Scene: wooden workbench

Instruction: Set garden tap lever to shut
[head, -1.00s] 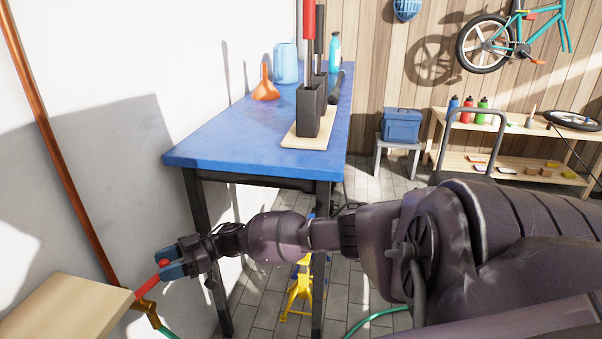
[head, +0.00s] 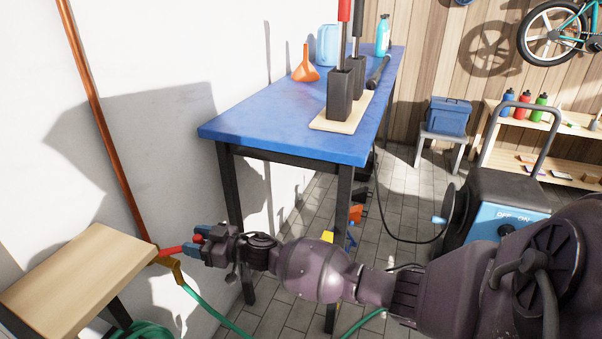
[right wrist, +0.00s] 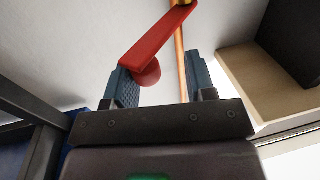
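The red tap lever (head: 172,250) sticks out to the right from the brass tap (head: 168,266), nearly level and rising slightly in the head view. The tap sits at the foot of a copper pipe. My right gripper (head: 191,244) is at the lever's outer end. In the right wrist view the lever (right wrist: 155,40) reaches down, with its round red knob (right wrist: 149,74) between my blue fingers. The fingers are apart. The knob lies close to the left finger, with a gap to the right one; contact is unclear. My left gripper is not in view.
A wooden bench (head: 75,270) stands left of the tap. A green hose (head: 212,316) runs from the tap. A blue-topped table (head: 290,125) stands behind my right arm. The copper pipe (head: 100,115) runs up the white wall. A machine (head: 500,205) stands at the right.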

